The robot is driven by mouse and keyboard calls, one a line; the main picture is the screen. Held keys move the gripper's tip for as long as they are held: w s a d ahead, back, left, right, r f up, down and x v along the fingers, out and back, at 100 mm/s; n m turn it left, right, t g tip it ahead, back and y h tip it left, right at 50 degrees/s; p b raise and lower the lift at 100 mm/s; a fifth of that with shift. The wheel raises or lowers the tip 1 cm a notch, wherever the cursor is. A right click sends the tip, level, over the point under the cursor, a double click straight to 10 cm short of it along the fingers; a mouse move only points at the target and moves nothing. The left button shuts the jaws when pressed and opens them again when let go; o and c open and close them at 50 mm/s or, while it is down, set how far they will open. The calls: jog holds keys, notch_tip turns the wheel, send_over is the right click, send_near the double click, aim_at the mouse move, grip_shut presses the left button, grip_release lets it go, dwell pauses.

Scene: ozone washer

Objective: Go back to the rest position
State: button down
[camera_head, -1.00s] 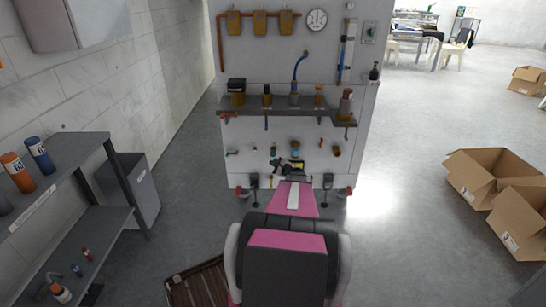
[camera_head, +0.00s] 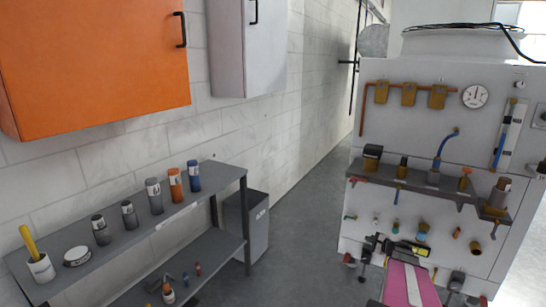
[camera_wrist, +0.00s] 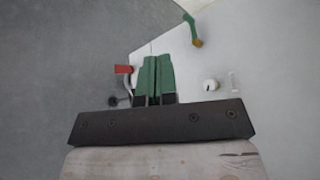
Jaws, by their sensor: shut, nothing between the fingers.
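My gripper (camera_wrist: 155,78) shows in the wrist view with its two green fingers together and nothing between them. The white front panel of the washer (camera_wrist: 215,75) lies beyond the fingertips, with a red-handled fitting (camera_wrist: 123,70) at their left and a green-and-brass valve (camera_wrist: 190,30) above right. I cannot tell the exact gap to the panel. In the head view my arm reaches in from the bottom right, in front of the lower part of the washer (camera_head: 440,130).
A grey shelf (camera_head: 160,232) holding bottles and cans stands along the left wall. A grey bin (camera_head: 257,225) stands at its far end. An orange cabinet (camera_head: 90,60) and a grey cabinet (camera_head: 240,50) hang above. Clear floor (camera_head: 300,245) lies between shelf and washer.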

jog(key=s+a+r+n+g, duration=0.2)
jog(key=s+a+n+g, duration=0.25)
jog(key=a, duration=0.65)
jog(key=s+a+r+n+g, duration=0.1)
jog(key=s+a+n+g, duration=0.35)
jog(key=a, duration=0.65)
jog(key=s+a+r+n+g+h, duration=0.2)
jog(key=s+a+r+n+h, duration=0.1)
jog(key=s, duration=0.4)
jog(key=s+a+r+n+g+h, duration=0.2)
jog(key=s+a+n+h, duration=0.2)
jog(key=s+a+n, duration=0.1)
jog(key=shift+s+a+r+n, duration=0.3)
jog(key=shift+s+r+n, duration=0.15)
jog(key=shift+s, duration=0.45)
jog(key=shift+f, duration=0.1)
